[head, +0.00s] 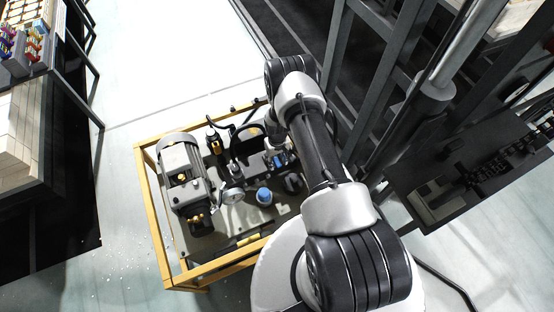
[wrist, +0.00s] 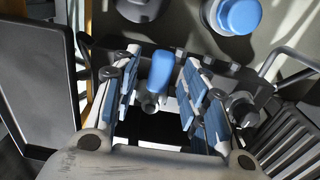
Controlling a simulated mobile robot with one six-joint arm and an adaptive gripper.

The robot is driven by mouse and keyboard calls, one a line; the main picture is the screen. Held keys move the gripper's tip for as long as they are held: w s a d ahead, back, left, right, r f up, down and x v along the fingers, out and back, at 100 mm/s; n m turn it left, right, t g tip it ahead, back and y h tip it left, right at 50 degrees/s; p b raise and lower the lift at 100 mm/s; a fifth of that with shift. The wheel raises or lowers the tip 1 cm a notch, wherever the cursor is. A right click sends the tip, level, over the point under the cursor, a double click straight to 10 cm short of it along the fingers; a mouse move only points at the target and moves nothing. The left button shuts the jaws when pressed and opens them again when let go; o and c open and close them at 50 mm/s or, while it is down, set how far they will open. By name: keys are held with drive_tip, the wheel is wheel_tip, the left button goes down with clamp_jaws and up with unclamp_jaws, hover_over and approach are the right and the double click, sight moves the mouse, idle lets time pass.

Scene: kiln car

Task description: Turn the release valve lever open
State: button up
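The release valve lever (wrist: 160,72) shows in the wrist view as a short blue-sleeved handle on a small metal stem, rising from a dark block. My gripper (wrist: 161,82) is open around it, with one blue-padded finger on the left and the other on the right. Gaps show between the lever and both fingers, so neither appears to touch it. In the head view my arm reaches down over the pump unit and largely hides the gripper and the lever.
A yellow frame (head: 157,228) surrounds the pump unit with its grey motor (head: 181,165). A round blue cap (head: 264,196) stands near the lever; it also shows in the wrist view (wrist: 238,16). A dark steel rack stands close on the right. Pale floor is clear left of the frame.

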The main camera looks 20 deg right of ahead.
clamp_jaws()
idle(0.3)
idle(0.3)
